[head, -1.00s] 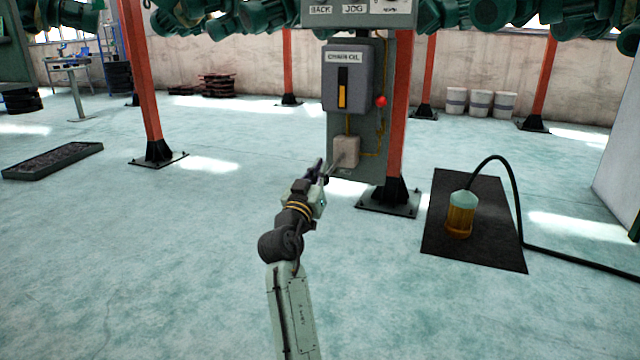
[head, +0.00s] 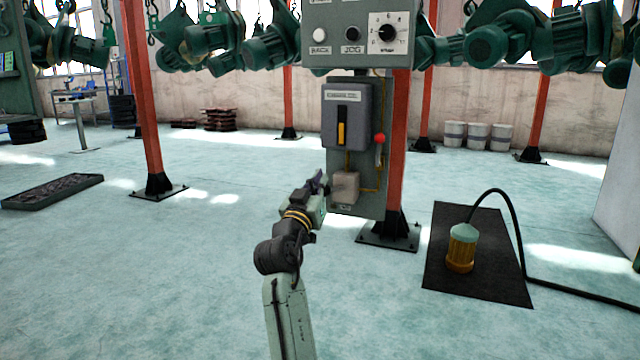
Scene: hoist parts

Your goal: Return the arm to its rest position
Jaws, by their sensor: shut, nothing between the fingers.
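My arm reaches up from the bottom middle of the head view. My gripper (head: 319,181) is at its far end, dark and small, shut with nothing in it. It shows just left of the small pale box (head: 346,187) at the foot of the grey control post (head: 373,200). I cannot tell whether it touches that box. Above it on the post is a grey box with a yellow-and-black slot (head: 347,115). A red knob (head: 379,138) sits to the right of that box.
A panel with BACK and JOG buttons and a dial (head: 358,34) tops the post. Red columns (head: 141,95) stand around. A yellow pendant lamp-like item (head: 461,248) with a black cable stands on a dark mat (head: 490,275) at right. Green hoists hang above.

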